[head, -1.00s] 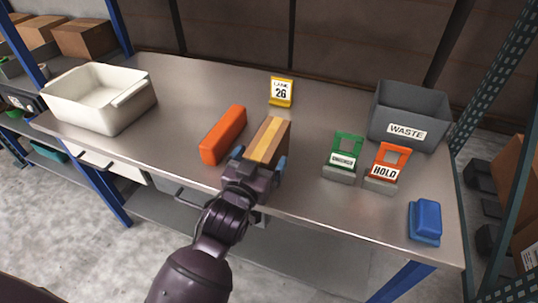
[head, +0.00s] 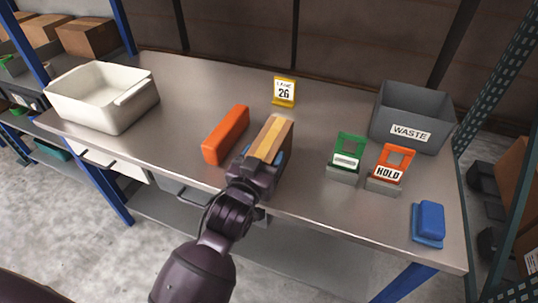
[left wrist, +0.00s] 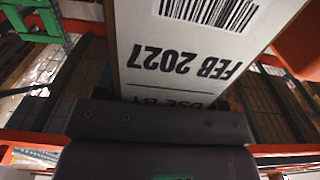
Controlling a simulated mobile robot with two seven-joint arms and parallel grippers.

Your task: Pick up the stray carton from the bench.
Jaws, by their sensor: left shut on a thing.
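The stray carton (head: 273,138) is a brown box with a yellow strip along its top, at the middle of the bench (head: 190,90). My left gripper (head: 262,165) is shut on its near end. In the left wrist view the carton (left wrist: 185,45) fills the upper middle, showing a pale printed face with a barcode and an upside-down "FEB 2027". Its underside is hidden, so I cannot tell whether it touches the bench. My right gripper is not in view.
An orange block (head: 226,134) lies close left of the carton. A yellow sign (head: 284,92) stands behind. A green stand (head: 346,157), an orange HOLD stand (head: 388,170), a grey WASTE bin (head: 411,115) and a blue object (head: 428,223) are right. A white tub (head: 103,105) stands left.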

